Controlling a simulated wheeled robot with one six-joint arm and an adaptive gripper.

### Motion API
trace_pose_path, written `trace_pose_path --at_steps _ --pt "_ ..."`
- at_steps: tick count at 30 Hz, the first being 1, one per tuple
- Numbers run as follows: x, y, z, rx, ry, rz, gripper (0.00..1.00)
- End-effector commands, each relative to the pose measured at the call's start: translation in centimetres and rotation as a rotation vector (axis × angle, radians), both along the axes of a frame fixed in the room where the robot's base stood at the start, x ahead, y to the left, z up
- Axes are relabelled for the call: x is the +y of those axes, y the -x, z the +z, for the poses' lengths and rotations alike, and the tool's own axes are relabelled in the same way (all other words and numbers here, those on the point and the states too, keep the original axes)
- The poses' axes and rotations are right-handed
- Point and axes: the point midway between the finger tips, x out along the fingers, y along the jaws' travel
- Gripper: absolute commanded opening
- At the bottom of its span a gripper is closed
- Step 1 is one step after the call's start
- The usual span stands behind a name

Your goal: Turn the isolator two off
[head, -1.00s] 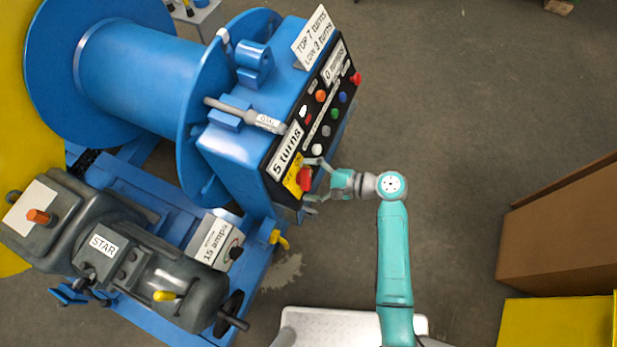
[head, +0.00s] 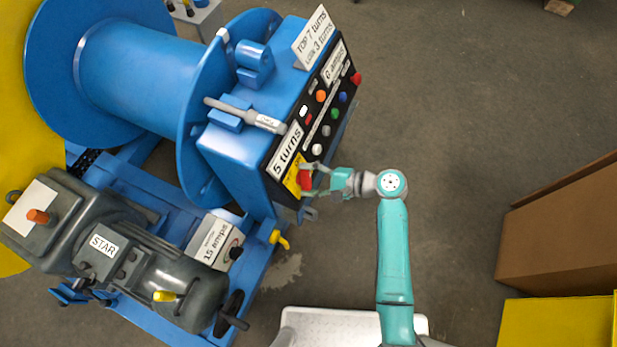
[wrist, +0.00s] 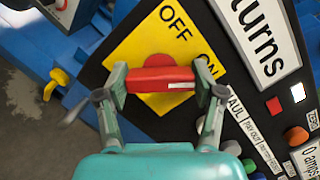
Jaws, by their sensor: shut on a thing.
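The isolator is a red rotary handle (wrist: 160,78) on a yellow plate (wrist: 140,40) marked OFF and ON. In the wrist view the handle lies nearly level across the picture, its white mark at the right end under the ON side. My gripper (wrist: 162,85) is shut on the handle, one finger at each end of it. In the head view the red handle (head: 305,180) is at the lower end of the black panel, with my gripper (head: 312,182) on it from the right. No label reading "two" is legible on the plate.
The black panel carries several coloured buttons (head: 317,149) and a "5 turns" sign (head: 286,150) close above the handle. A yellow lever (head: 279,239) is below. A motor marked STAR (head: 103,245) stands at the left. Open floor (head: 450,120) lies to the right.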

Motion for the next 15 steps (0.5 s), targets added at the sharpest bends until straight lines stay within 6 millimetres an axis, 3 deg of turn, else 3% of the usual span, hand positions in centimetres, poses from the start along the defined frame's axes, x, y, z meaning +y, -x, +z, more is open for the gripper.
trace_pose_path --at_steps 15 --pt "0.02 0.04 -0.02 -0.385 0.141 0.207 0.33"
